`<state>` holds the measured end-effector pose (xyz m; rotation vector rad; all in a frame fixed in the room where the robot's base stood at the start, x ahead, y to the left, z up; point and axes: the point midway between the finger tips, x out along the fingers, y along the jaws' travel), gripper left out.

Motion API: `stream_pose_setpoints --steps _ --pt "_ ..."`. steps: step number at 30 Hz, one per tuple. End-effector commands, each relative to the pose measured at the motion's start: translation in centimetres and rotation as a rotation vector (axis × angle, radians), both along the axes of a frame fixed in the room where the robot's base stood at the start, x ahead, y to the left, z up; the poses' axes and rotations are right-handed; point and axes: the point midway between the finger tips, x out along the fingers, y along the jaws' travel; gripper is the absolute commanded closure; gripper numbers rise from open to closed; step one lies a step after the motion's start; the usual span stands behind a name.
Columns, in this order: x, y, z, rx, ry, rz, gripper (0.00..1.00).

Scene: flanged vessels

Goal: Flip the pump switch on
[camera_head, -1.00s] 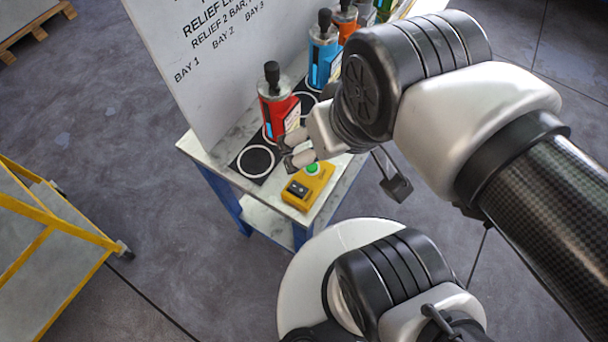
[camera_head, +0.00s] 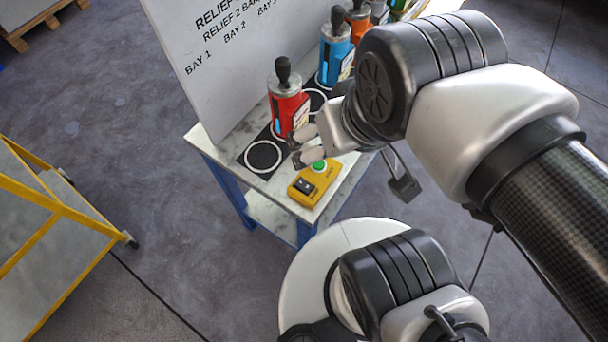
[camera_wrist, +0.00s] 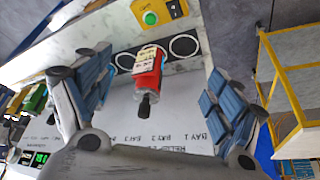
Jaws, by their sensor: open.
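A yellow switch box (camera_head: 314,184) lies on the front right corner of the small table. It has a green round button (camera_head: 319,165) and a dark rocker switch (camera_head: 303,186) on top. In the wrist view the box (camera_wrist: 160,12) shows at the top edge, cut off by the frame, with its green button (camera_wrist: 151,18) in view. My gripper (camera_head: 297,146) is open and empty. It hangs above the table just behind the box, beside the red vessel. In the wrist view its two fingers (camera_wrist: 155,90) stand wide apart with the red vessel visible between them. I see no contact with the box.
The red vessel (camera_head: 288,108) stands on a ringed black strip; the ring (camera_head: 263,156) left of it is empty. Blue (camera_head: 336,52) and orange vessels stand farther back. A white sign panel (camera_head: 225,60) rises behind. A yellow-railed cart (camera_head: 60,208) stands at left, with open floor between.

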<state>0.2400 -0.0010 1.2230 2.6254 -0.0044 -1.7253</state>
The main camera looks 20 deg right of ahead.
Motion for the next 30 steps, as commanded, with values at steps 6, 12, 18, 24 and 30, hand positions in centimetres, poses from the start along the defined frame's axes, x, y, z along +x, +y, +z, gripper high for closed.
stream_pose_setpoints --steps 6,12,18,24,30 --pt "0.00 0.00 0.00 0.000 0.000 0.000 0.14" --pt "0.00 0.00 0.00 0.000 0.000 0.000 0.16" --pt "0.00 0.00 0.00 0.000 0.000 0.000 0.29" --pt "0.00 0.00 0.00 0.000 0.000 0.000 0.42" --pt "0.00 0.00 0.00 0.000 0.000 0.000 0.56"
